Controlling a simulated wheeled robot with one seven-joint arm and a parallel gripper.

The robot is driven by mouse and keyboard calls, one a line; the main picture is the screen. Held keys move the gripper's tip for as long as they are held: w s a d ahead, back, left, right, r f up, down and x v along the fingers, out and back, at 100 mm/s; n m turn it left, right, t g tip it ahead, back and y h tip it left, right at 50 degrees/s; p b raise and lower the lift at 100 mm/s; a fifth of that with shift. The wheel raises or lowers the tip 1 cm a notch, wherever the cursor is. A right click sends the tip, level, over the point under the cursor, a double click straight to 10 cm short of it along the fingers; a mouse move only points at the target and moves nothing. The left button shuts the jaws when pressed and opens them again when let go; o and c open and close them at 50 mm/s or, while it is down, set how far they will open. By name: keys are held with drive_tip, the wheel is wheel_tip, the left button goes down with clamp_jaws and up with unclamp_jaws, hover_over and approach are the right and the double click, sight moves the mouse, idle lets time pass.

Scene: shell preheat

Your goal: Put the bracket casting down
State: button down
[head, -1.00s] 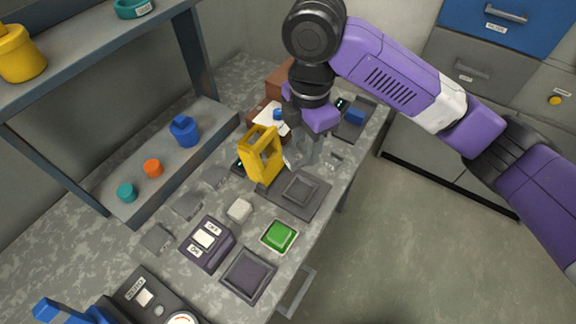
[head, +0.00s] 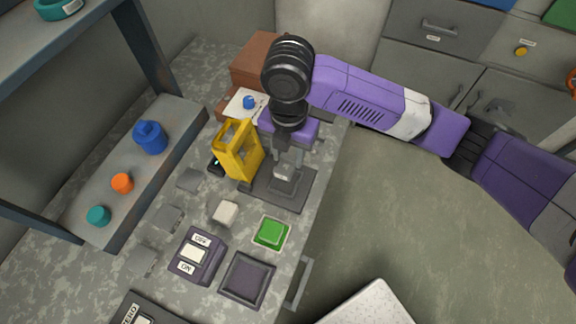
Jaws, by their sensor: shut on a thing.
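My gripper (head: 287,164) points down at the bench and is shut on a small grey piece, which I take to be the bracket casting (head: 284,173). The fingers partly hide it. It is over the dark square plate (head: 294,204) with a raised middle, just right of the yellow frame (head: 238,150). From this angle I cannot tell whether the casting touches the plate or hangs just above it.
A pale grey block (head: 226,212), a green button (head: 271,232), an ON/OFF switch box (head: 195,255) and a dark square pad (head: 247,278) are on the bench nearer me. A shelf with blue, orange and teal pieces (head: 98,215) stands left.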

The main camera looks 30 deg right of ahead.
sight(288, 164)
drive_tip(key=shift+f, duration=3.1)
drive_tip(key=shift+f, duration=0.1)
drive_tip(key=c, duration=0.9)
unclamp_jaws()
wheel_tip(288, 164, up, 12)
drive_tip(key=shift+r+b, duration=0.15)
drive_tip(key=shift+b, duration=0.2)
